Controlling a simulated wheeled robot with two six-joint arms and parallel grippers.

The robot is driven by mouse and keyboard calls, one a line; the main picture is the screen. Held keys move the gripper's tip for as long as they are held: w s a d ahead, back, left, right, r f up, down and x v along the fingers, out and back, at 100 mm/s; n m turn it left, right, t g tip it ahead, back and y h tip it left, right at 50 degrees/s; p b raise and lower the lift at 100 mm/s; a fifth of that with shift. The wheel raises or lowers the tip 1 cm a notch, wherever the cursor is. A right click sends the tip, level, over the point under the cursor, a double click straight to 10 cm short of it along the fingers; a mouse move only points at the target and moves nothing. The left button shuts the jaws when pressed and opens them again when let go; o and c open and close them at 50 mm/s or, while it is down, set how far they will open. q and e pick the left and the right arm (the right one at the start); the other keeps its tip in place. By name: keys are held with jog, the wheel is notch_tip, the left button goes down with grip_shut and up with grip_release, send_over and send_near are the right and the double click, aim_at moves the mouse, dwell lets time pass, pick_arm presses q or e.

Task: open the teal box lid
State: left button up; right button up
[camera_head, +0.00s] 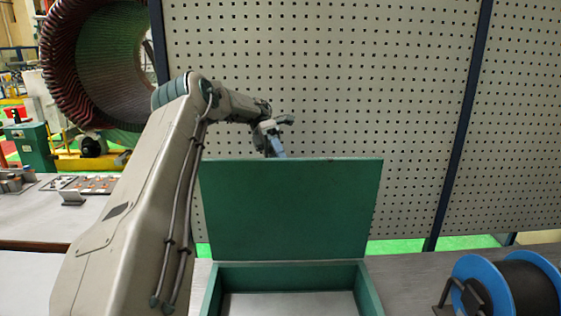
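The teal box (373,290) stands on the table at the bottom middle, with its inside showing and its floor pale and bare where I see it. Its teal lid (290,208) stands raised, roughly upright, at the back of the box. My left arm comes in from the left, and my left gripper (276,142) is at the top edge of the lid, left of its middle. The lid hides its lower part, so I cannot tell whether its fingers are open, shut or touching the lid. My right gripper is not in view.
A blue spool with dark wire (528,288) stands on the table at the right. A perforated panel (330,75) rises behind the box. A table with small parts (90,184) is at the left, and a large stator ring (70,75) is behind it.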

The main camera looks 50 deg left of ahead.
pick_arm(q)
jog(key=shift+s+f, duration=0.1)
jog(key=shift+f, duration=0.25)
notch_tip(320, 180, up, 4)
jog(key=p, duration=0.1)
jog(key=s+d+r+b, duration=0.1)
jog(key=s+d+b, duration=0.7)
jog(key=s+d, duration=0.3)
jog(key=shift+d+r+b, duration=0.3)
jog(key=shift+r, duration=0.1)
jog(key=shift+s+a+f, duration=0.1)
